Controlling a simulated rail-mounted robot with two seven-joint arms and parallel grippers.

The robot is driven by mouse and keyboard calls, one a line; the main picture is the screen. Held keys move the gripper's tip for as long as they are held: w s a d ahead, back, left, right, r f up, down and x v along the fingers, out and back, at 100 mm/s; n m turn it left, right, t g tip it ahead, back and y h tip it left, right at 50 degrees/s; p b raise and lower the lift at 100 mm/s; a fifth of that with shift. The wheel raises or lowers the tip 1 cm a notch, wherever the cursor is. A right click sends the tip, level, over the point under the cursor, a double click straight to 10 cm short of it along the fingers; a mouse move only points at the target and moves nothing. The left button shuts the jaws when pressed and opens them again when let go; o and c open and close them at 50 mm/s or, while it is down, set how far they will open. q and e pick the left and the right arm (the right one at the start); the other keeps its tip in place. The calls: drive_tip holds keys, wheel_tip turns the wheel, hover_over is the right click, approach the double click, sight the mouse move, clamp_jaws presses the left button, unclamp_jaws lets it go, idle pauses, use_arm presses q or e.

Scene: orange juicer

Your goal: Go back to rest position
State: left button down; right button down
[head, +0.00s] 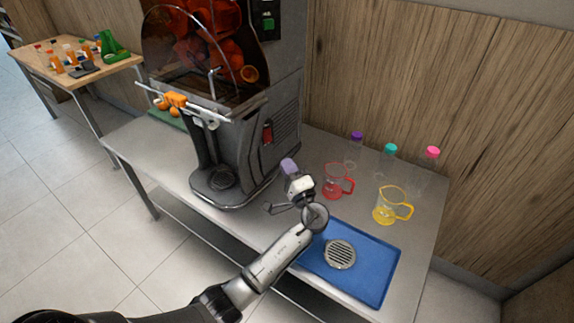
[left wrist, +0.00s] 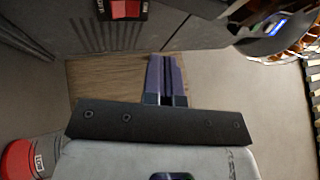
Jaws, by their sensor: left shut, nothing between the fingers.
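My left gripper (head: 288,165) has purple fingers and is held in front of the juicer's right side, to the left of the red jug. In the left wrist view its fingers (left wrist: 166,80) are shut together with nothing between them. My left arm comes in from the lower left and reaches over the table's front edge. The large grey orange juicer (head: 284,120) stands on the metal table. Its side with a red switch (left wrist: 126,9) shows close by in the left wrist view. My right gripper is not in view.
A red jug (head: 333,183) and a yellow jug (head: 388,208) stand on the metal table (head: 425,215). Bottles with purple (head: 357,136), teal (head: 391,148) and pink (head: 433,152) caps stand behind. A blue tray (head: 377,284) lies at the front right. Floor is clear at left.

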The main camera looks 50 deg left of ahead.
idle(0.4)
use_arm(q)
drive_tip(key=s+d+f+n+t+h+p, duration=0.1)
drive_tip(key=s+d+n+t+h+p, duration=0.4)
drive_tip(key=d+h, duration=1.05)
drive_tip(key=s+d+f+m+g+h+p, duration=0.1)
drive_tip(key=s+d+f+g+h+p, duration=0.15)
drive_tip(key=s, duration=0.75)
drive_tip(key=s+d+f+m+g+h+p, duration=0.1)
drive_tip(key=s+d+f+m+g+p, duration=0.15)
drive_tip(key=s, duration=0.75)
drive_tip(key=s+d+f+g+h+p, duration=0.2)
drive_tip(key=s+g+p, duration=0.1)
drive_tip(key=s, duration=0.7)
wheel_tip(320, 180, up, 37)
drive_tip(key=p, duration=3.7)
wheel_tip(320, 180, down, 26)
drive_tip(key=b, duration=2.6)
drive_tip(key=shift+w+a+f+t, duration=0.25)
drive_tip(key=shift+w+t, duration=0.05)
